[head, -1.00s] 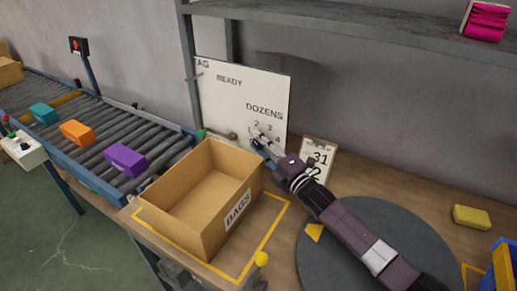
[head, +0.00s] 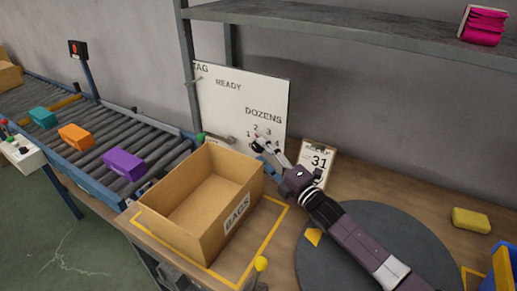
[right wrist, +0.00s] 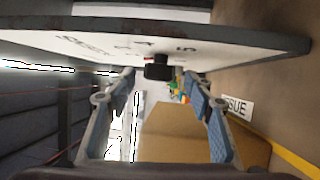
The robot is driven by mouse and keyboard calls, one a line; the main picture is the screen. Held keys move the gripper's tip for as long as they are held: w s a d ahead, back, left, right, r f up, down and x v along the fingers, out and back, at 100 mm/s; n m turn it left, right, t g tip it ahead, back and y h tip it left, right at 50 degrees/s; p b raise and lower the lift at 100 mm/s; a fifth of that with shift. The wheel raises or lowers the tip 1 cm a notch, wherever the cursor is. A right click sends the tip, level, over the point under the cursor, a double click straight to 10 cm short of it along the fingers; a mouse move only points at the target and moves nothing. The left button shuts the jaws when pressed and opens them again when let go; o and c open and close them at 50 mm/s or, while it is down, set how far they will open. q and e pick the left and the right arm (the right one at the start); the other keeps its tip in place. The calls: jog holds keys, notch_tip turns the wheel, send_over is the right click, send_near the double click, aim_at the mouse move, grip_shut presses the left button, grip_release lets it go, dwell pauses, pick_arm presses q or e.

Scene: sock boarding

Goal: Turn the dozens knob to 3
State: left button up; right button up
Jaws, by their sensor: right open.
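The white board (head: 220,100) stands upright behind the box, with the word DOZENS above a ring of numbers. The dozens knob (right wrist: 158,67) is a small black knob on the board in the right wrist view. The numbers 4 and 5 show near it. A small red mark shows at the knob's side, but I cannot tell which number it points to. My right gripper (head: 264,152) is at the dial in the head view and hides part of it. In the right wrist view its fingers (right wrist: 160,85) are apart, one on each side of the knob, without visible contact. My left gripper is out of view.
An open cardboard box (head: 235,215) marked BAGS stands left of my right arm. A clipboard (head: 318,160) reading 31 is close behind the arm. A grey round plate (head: 400,230) lies under the forearm. A roller conveyor (head: 90,125) carries coloured packs. A shelf (head: 350,25) hangs above.

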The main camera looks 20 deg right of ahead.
aim_at(261, 151)
jog(key=shift+v, duration=2.15)
